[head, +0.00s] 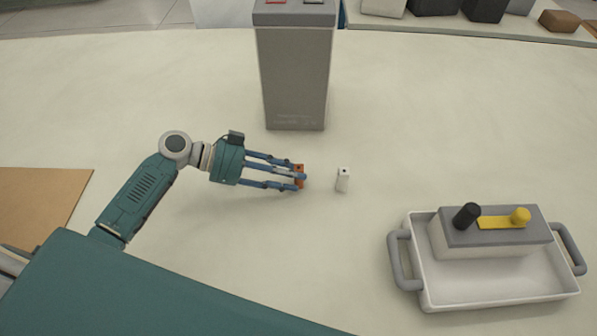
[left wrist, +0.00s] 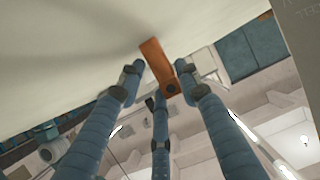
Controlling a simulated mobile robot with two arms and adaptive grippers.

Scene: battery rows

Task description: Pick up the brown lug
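The brown lug (head: 299,169) is a small upright block with a dark hole, standing on the table in front of the grey battery. My left gripper (head: 297,177) reaches it from the left, and its blue fingers partly hide it. In the left wrist view the lug (left wrist: 157,62) shows between the spread fingertips (left wrist: 157,72). The fingers look open around it, with gaps at the sides; any contact is hard to make out. My right gripper is not in view.
A white lug (head: 342,180) stands just right of the brown one. A tall grey battery (head: 293,85) stands behind. A white tray (head: 418,278) with grey handles holds a grey-topped block (head: 490,238) at right. A brown board (head: 45,200) lies at left.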

